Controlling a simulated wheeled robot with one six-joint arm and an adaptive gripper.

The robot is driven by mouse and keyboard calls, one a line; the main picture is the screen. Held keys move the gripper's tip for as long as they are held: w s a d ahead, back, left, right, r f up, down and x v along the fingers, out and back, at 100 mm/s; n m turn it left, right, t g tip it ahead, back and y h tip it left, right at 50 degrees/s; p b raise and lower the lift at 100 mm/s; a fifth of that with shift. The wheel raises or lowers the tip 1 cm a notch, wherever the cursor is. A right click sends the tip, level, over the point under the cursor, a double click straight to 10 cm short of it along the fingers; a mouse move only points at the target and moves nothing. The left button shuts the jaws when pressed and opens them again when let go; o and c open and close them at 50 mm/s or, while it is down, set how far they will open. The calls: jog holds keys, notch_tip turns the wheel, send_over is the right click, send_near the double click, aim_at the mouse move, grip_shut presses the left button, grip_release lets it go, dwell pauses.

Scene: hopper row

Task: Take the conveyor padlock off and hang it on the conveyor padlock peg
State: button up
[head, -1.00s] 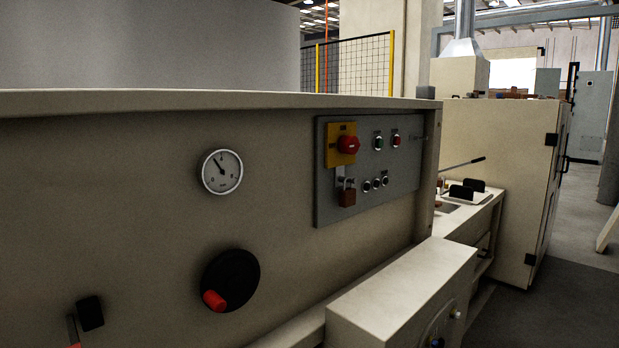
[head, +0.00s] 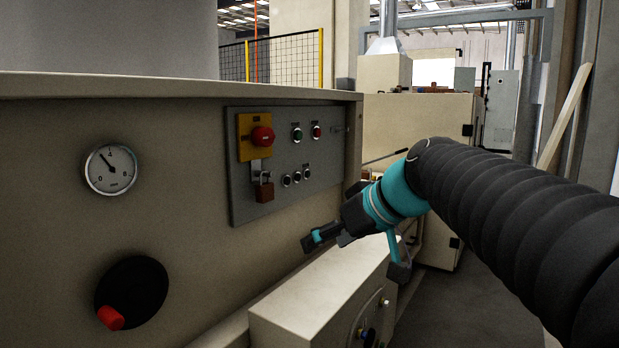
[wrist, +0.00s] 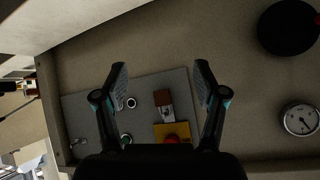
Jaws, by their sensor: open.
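The conveyor padlock (head: 264,192) has a reddish-brown body. It hangs below the yellow switch plate with the red knob (head: 262,137) on the grey control panel. In the wrist view the padlock (wrist: 162,98) appears between and beyond my two fingers. My gripper (head: 310,241) is in front of the machine, to the lower right of the padlock and apart from it. In the wrist view my gripper (wrist: 160,75) is open and empty. A small peg (head: 340,129) sticks out at the panel's upper right; nothing hangs on it.
A round gauge (head: 111,169) and a black dial with a red handle (head: 131,292) are to the left. A beige box (head: 300,305) juts out below the panel.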

aim_at(265, 184)
jog(key=w+a+r+n+t+y, duration=0.15)
jog(key=w+r+n+y, duration=0.25)
jog(key=w+r, duration=0.55)
jog(key=x, duration=1.4)
jog(key=shift+d+f+p, duration=0.1)
jog(key=shift+p, duration=0.3)
jog(key=shift+c, duration=0.3)
grip_shut()
jog(key=shift+r, duration=0.25)
jog(key=shift+r, duration=0.4)
jog(key=shift+s+d+b, duration=0.9)
jog(key=shift+s+d, duration=0.1)
jog(key=shift+d, duration=0.25)
